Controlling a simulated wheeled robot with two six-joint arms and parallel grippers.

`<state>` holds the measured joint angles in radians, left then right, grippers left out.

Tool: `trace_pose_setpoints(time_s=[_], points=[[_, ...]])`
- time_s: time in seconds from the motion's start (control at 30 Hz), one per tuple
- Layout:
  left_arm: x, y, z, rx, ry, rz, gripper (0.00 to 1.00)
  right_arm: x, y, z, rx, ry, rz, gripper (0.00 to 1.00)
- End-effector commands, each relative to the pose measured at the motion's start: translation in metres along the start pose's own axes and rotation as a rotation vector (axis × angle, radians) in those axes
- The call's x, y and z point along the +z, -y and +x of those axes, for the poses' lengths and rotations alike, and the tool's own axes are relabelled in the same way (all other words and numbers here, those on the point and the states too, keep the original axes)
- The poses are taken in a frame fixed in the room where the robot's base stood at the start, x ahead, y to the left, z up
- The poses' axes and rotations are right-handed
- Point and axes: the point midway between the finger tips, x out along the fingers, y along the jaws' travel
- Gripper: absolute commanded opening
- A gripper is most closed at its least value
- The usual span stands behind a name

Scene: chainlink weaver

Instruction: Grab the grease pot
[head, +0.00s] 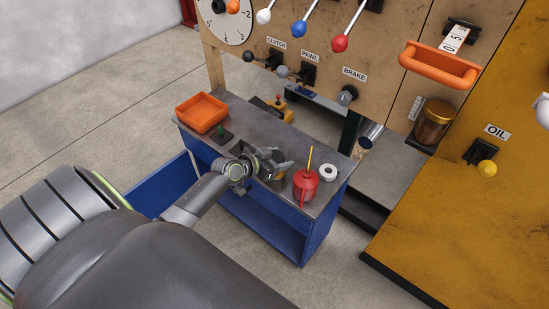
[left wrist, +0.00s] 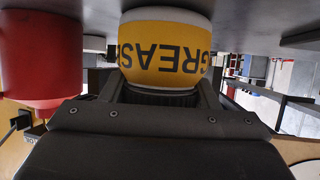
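The grease pot is a yellow and white pot lettered GREASE. It fills the top middle of the left wrist view (left wrist: 165,50), where the lettering appears upside down. In the head view a little of its yellow side (head: 279,174) shows on the bench, mostly hidden by my left gripper (head: 275,163). My left gripper's fingers (left wrist: 163,92) are spread wide at the near side of the pot, and I see no clear grip on it. My right gripper is in neither view.
A red oil can (head: 305,184) with a yellow spout stands right of the gripper, close by. A white roll (head: 328,173) is beyond it. An orange tray (head: 202,112) sits at the bench's left end. The lever panel (head: 310,50) rises behind.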

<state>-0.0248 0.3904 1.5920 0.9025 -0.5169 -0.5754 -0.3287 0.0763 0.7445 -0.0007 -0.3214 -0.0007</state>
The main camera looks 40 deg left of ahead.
Motion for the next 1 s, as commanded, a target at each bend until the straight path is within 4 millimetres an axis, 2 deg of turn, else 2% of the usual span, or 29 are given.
trace_pose_setpoints(time_s=[0.03,0.17,0.2,0.47,0.6,0.87,1.0], points=[[0.0,0.0,0.0,0.0,0.0,0.0,0.43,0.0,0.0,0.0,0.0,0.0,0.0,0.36],[0.0,0.0,0.0,0.0,0.001,0.0,0.26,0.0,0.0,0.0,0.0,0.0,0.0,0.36],[-0.001,0.0,0.0,0.0,-0.001,0.001,0.25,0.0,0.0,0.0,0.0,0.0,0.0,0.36],[-0.006,0.0,-0.003,0.0,-0.002,0.002,0.25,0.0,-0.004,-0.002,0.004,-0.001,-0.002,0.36],[-0.026,0.0,-0.012,0.0,-0.003,0.005,0.25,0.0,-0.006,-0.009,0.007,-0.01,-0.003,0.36],[-0.072,0.0,-0.035,0.0,-0.003,0.004,0.25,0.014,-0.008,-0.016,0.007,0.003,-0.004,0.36],[-0.09,-0.002,-0.043,0.012,-0.005,0.007,0.25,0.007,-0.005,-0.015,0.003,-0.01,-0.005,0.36]])
